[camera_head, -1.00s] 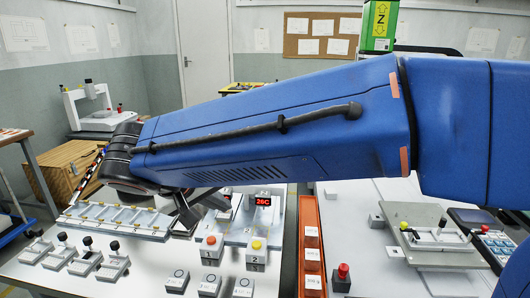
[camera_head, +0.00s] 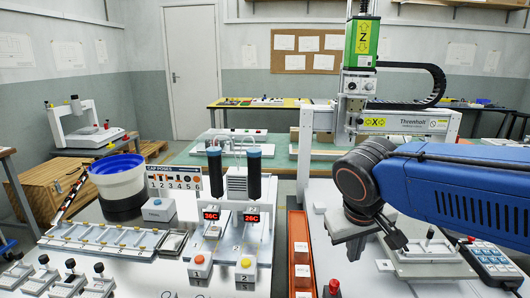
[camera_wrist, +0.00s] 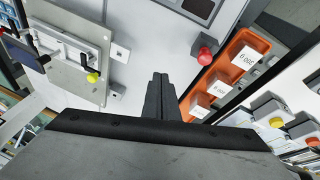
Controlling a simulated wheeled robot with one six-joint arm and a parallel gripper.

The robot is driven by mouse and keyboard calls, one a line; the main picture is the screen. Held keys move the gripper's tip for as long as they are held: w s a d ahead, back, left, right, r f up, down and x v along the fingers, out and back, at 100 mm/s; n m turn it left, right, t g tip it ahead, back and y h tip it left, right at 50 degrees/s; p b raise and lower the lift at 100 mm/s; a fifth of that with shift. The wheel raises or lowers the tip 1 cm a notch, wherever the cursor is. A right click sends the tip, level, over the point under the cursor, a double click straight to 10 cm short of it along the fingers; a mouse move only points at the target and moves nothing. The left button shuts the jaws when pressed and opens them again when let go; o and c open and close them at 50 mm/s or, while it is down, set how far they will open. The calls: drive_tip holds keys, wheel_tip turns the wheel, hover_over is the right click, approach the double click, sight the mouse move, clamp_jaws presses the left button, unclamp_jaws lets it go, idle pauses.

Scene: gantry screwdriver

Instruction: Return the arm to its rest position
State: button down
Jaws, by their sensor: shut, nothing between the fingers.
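My blue arm reaches in from the right edge in the head view, with its dark wrist bent downward. My gripper (camera_head: 356,246) hangs over the right-hand bench, left of the grey fixture plate (camera_head: 428,260), and touches nothing that I can see. In the wrist view my gripper (camera_wrist: 161,95) shows its two dark fingers shut together and empty, with the pale bench top below. The same fixture plate, with its toggle clamp, is at the upper left of the wrist view (camera_wrist: 62,68).
The gantry (camera_head: 370,120) stands behind my wrist. An orange bin rack (camera_head: 299,242) and a red button (camera_head: 333,287) are left of my gripper; a control pendant (camera_head: 492,258) is to the right. The left bench holds two dark cylinders, trays and a blue-rimmed bowl (camera_head: 118,174).

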drive_tip(key=shift+m+t+y, duration=0.5)
drive_tip(key=shift+m+y, duration=0.4)
drive_tip(key=s+d+f, duration=0.2)
drive_tip(key=s+d, duration=0.1)
drive_tip(key=s+d+f, duration=0.2)
drive_tip(key=s, duration=0.1)
drive_tip(key=s+d+f, duration=0.2)
drive_tip(key=s+d, duration=0.1)
drive_tip(key=shift+s+d, duration=0.1)
drive_tip(key=shift+d, duration=0.25)
drive_tip(key=shift+s+d+f, duration=0.15)
drive_tip(key=shift+s+f, duration=0.15)
drive_tip(key=shift+s, duration=0.05)
